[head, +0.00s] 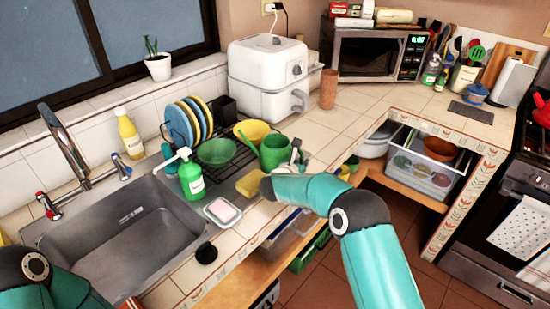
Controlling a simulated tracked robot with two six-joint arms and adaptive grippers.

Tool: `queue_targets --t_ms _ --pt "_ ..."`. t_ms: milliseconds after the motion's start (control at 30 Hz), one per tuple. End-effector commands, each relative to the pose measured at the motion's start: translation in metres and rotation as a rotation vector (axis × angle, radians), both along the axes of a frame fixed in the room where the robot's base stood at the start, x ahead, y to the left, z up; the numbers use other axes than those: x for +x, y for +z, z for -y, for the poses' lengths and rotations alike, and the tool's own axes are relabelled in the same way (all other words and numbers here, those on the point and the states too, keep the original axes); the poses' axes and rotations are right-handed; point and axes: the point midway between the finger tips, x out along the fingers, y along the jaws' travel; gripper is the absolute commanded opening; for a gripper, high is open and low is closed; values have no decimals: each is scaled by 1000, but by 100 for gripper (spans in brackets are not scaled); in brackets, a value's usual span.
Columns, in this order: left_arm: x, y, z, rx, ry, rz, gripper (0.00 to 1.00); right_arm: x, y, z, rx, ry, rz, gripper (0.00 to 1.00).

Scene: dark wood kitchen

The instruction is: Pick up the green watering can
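The green watering can (275,153) stands on the tiled counter at the right end of the dark dish rack, its spout pointing up and left. My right gripper (294,156) is close against its right side. The wrist and arm come in from the lower right and hide part of the gripper, so I cannot tell whether its fingers are open or shut, or whether they touch the can. Of my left arm, only teal links show at the bottom left corner; its gripper is out of view.
A yellow sponge (250,182), a green bowl (216,152), a yellow bowl (251,131) and a green soap bottle (191,178) crowd the can's left. A white appliance (262,77) and a brown cup (328,89) stand behind. The sink (130,245) is left; counter behind the can is clear.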

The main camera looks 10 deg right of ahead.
Motion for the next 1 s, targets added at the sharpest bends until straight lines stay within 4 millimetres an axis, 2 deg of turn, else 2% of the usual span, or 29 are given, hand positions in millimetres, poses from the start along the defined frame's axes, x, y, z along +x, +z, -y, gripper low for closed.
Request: queue_targets --t_ms 700,1000 --pt "0 0 0 0 0 0 40 1 4 -1 0 1 5 0" --pt "0 -2 0 0 0 0 40 1 14 -2 1 1 7 0"
